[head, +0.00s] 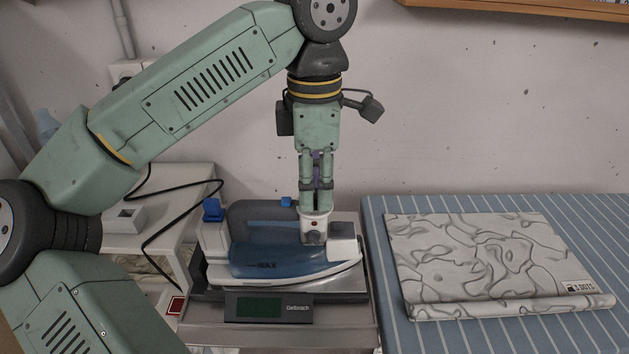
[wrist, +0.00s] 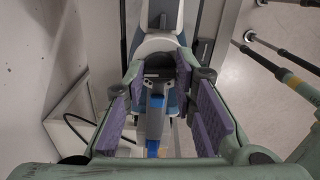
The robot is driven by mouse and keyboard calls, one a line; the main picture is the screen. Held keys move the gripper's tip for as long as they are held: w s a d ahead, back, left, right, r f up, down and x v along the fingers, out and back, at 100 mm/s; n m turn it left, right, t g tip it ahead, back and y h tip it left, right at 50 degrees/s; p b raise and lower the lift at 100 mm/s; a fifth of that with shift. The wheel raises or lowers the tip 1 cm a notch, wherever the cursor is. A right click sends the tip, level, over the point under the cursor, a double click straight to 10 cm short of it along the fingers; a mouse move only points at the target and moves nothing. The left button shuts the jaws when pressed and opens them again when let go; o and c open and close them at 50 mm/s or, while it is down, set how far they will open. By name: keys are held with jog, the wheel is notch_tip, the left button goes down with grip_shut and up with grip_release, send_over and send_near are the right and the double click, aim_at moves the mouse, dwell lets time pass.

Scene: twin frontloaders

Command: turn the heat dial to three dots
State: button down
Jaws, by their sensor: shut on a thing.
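A blue and white steam iron (head: 275,262) lies flat on a scale, its pointed end to the right. The heat dial (head: 314,219) sits on top of the iron, towards the right. My gripper (head: 316,208) points straight down and is shut on the dial. In the wrist view the purple-padded fingers stand either side of a dark round top (wrist: 158,66). The dial's markings and setting cannot be read. A folded white patterned cloth (head: 475,258) carries a small tag reading "3 DOTS" (head: 582,286).
The scale (head: 340,308) has a dark display. A striped blue board (head: 450,334) bears the cloth at the right. A white side table (head: 150,238) stands at the left, with a black cord (head: 176,232) looping towards the iron. The wall is close behind.

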aim_at(314, 194)
jog(key=shift+m, duration=0.5)
jog(key=c, duration=1.3)
grip_release()
notch_tip(314, 194, up, 8)
jog(key=shift+f, duration=0.25)
